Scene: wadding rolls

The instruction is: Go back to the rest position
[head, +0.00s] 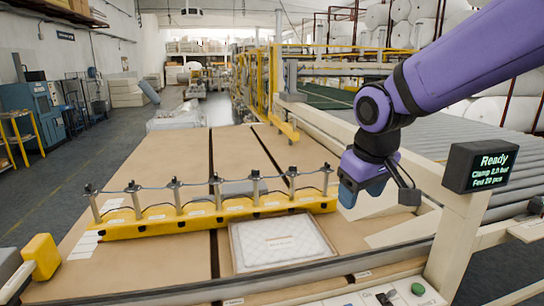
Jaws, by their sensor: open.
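My purple arm reaches in from the upper right in the head view. My gripper (362,190) hangs at its end, with blue fingers pointing down over the right part of the brown table (160,165). I see nothing between the fingers, and the gripper is apart from the things on the table. The exact gap between the fingers is hard to make out at this angle. A flat white quilted pad in a pale frame (280,242) lies on the table, left of and below the gripper in the picture.
A yellow bar with several upright cylinders (210,212) crosses the table. A display reading "Ready" (482,167) stands on a post at the right, near a panel with a green button (418,289). A roller conveyor (455,140) and white rolls (500,108) lie behind my arm.

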